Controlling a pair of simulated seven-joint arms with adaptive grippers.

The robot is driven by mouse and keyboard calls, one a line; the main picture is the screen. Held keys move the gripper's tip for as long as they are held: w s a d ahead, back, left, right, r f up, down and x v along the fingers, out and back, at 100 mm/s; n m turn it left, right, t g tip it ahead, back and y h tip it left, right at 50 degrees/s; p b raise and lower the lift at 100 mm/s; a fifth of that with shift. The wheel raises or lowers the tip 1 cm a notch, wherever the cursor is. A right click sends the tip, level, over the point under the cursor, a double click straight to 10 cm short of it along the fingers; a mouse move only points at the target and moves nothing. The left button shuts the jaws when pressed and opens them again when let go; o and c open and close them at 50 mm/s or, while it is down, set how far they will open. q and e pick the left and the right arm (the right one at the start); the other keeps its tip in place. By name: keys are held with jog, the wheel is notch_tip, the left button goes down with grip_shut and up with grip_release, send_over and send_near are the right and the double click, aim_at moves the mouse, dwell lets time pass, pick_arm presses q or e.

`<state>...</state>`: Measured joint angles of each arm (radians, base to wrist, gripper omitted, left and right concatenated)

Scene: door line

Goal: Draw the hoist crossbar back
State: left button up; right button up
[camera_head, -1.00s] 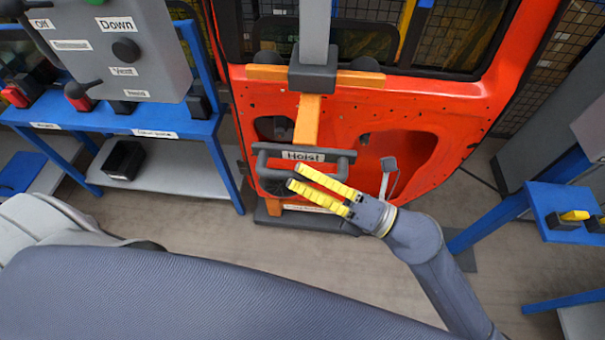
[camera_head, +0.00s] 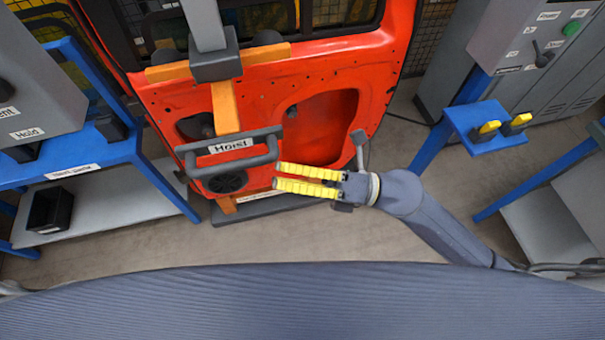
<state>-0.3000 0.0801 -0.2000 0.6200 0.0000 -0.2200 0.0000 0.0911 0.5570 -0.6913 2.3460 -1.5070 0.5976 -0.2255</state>
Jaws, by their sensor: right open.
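The hoist crossbar (camera_head: 236,162) is a dark grey bar with a label reading "Hoist" (camera_head: 230,146) just above it. It is mounted on the orange upright (camera_head: 225,108) in front of a red door panel (camera_head: 300,75). My right gripper (camera_head: 277,177) has two yellow ribbed fingers, apart and empty, pointing left. In the picture its fingertips lie close to the right end of the crossbar, slightly below it; I cannot tell whether they touch. My left gripper is not in view.
A blue bench (camera_head: 110,160) with a black bin (camera_head: 50,210) on its lower shelf stands at left. A blue stand (camera_head: 470,118) with yellow-topped pieces and a grey cabinet (camera_head: 535,60) are at right. Bare floor (camera_head: 130,248) lies in front.

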jog(key=shift+v, duration=1.8)
